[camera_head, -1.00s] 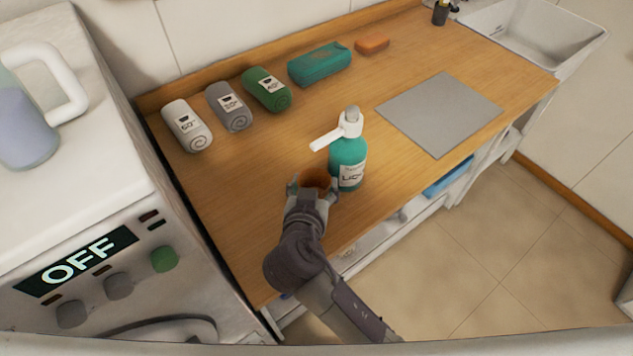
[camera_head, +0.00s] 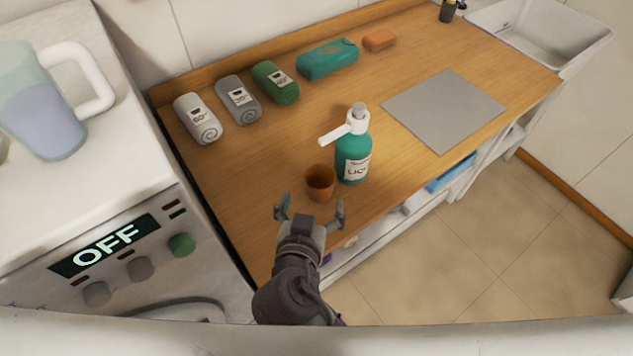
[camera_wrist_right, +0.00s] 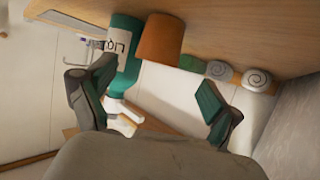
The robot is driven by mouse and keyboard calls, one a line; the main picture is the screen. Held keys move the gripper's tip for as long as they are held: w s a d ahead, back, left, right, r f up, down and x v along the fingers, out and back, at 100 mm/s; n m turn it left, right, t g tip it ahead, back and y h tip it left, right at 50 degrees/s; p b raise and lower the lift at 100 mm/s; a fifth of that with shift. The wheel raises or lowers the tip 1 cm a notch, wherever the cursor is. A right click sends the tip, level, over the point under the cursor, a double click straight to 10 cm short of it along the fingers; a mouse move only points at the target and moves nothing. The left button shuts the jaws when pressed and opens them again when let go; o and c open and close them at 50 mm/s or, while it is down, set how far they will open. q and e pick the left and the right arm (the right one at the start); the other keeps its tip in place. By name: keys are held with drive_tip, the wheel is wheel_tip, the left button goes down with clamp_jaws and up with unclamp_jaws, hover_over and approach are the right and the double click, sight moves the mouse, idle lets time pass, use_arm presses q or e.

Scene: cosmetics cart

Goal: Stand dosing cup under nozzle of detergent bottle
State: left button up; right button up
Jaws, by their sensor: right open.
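The orange-brown dosing cup (camera_head: 320,183) stands upright on the wooden counter, just left of the teal detergent bottle (camera_head: 353,158). The bottle's white nozzle (camera_head: 336,134) points left, above and near the cup; I cannot tell whether it is exactly over the cup's mouth. My right gripper (camera_head: 309,212) is open and empty, in front of the cup and apart from it. In the right wrist view, the cup (camera_wrist_right: 161,38) and bottle (camera_wrist_right: 124,45) show beyond the spread fingers (camera_wrist_right: 150,95). My left gripper is not in view.
Rolled towels (camera_head: 238,98) and a teal pouch (camera_head: 327,60) lie along the back, with an orange soap bar (camera_head: 379,40). A grey mat (camera_head: 444,110) lies right of the bottle. A washing machine (camera_head: 130,250) with a jug (camera_head: 45,105) on it stands left.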

drive_tip(key=shift+v, duration=1.85)
